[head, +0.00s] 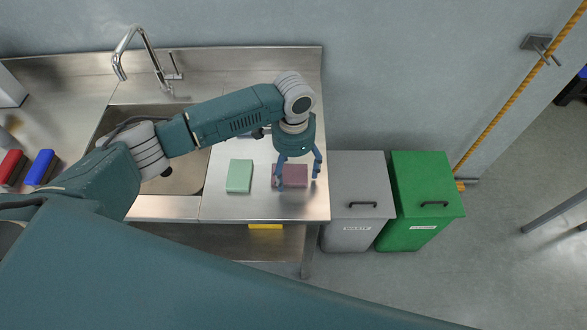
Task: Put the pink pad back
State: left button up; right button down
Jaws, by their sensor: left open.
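The pink pad (295,179) lies flat on the steel counter to the right of the sink. It is a dull pink rectangle. My left gripper (298,182) is above the pad, pointing down, with its blue-grey fingers apart, one over the pad's left part and one beyond its right edge. The left gripper is open. The pad's upper edge is partly hidden by the gripper. I cannot tell how far the fingertips are above the counter. My right gripper is not in view.
A green pad (239,176) lies left of the pink pad. The sink (187,174) with a tap (140,50) is further left, then red (11,166) and blue (41,167) brushes. Grey (357,200) and green (421,200) bins stand right of the counter. A yellow item (265,227) sits below.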

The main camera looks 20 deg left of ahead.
aim_at(293, 173)
pick_arm(q)
jog(key=shift+r, duration=0.5)
notch_tip(293, 173, up, 11)
jog(key=b, duration=0.3)
jog(key=shift+w+r, duration=0.15)
jog(key=shift+w, duration=0.05)
jog(key=shift+s, duration=0.1)
